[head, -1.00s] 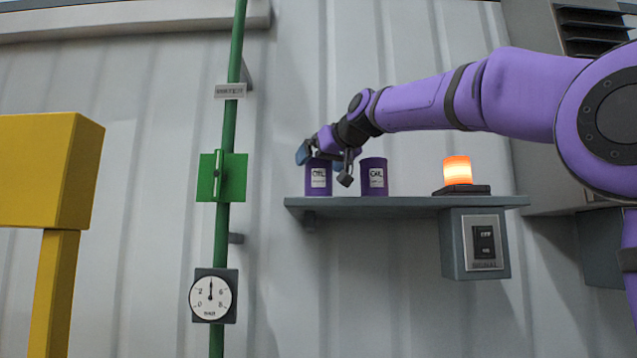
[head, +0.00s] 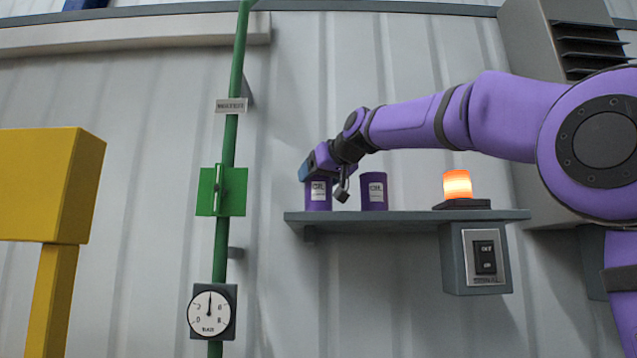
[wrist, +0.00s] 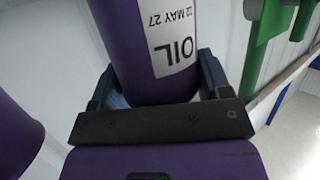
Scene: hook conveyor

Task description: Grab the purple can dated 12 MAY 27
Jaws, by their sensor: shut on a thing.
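Two purple oil cans with white labels stand on a grey wall shelf (head: 400,215). The left can (head: 318,202) is in my gripper (head: 324,183) at the shelf's left end. In the wrist view this can (wrist: 128,40) carries a label reading OIL and 12 MAY 27, seen upside down. My gripper (wrist: 157,88) is shut on it, a blue-grey finger on each side. In the head view the can appears to rest upright on the shelf. The other can (head: 374,191) stands apart to its right; its date is too small to read.
An orange lit beacon (head: 457,186) stands on the shelf's right part, above a switch box (head: 475,255). A green pipe (head: 225,245) with a green plate and a gauge (head: 210,312) runs left of the shelf. A yellow post (head: 52,310) stands far left.

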